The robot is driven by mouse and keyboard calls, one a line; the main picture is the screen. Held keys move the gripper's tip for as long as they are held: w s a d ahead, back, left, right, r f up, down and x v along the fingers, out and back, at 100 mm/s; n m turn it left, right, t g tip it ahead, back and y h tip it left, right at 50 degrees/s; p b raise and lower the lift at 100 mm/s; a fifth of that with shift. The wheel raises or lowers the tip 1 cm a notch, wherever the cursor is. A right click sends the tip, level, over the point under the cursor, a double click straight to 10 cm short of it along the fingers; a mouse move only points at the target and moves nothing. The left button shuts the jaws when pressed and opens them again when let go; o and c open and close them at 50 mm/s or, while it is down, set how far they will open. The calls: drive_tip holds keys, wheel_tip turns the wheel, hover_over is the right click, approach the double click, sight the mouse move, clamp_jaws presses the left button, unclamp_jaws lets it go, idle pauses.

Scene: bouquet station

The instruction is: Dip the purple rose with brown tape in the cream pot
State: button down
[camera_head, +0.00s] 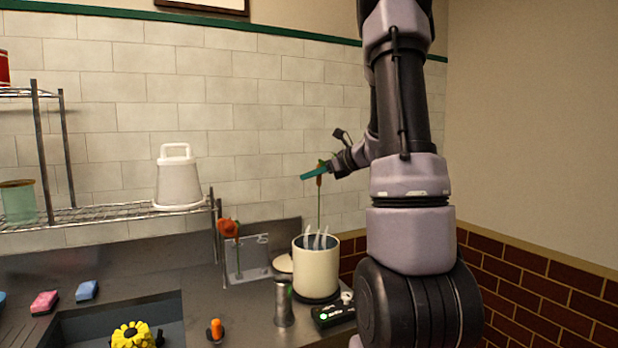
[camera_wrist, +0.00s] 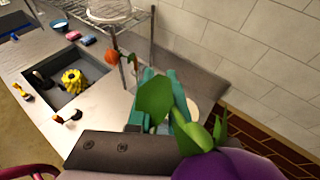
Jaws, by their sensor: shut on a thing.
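My gripper (camera_head: 317,171), with teal fingers, is shut on the green stem of the purple rose (camera_wrist: 228,165). In the wrist view the purple bloom fills the bottom right, close to the camera, with green leaves over the fingers. In the head view the bloom cannot be made out; brown tape (camera_head: 320,180) shows at the fingers and the stem hangs nearly upright below. The cream pot (camera_head: 316,272) stands on the counter beneath, with pale steam at its mouth. The stem's lower end looks just above the pot's opening; its exact depth is unclear.
A red-orange rose (camera_head: 229,228) stands left of the pot. A metal cylinder (camera_head: 284,304) and a black device with a green light (camera_head: 333,313) are in front. A yellow flower (camera_head: 131,336) is at the sink. A white bucket (camera_head: 179,180) sits on the wire shelf.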

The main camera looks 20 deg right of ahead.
wheel_tip(320, 180, down, 13)
drive_tip(key=shift+f, duration=0.15)
idle(1.0)
drive_tip(key=shift+w, duration=0.1)
idle(4.7)
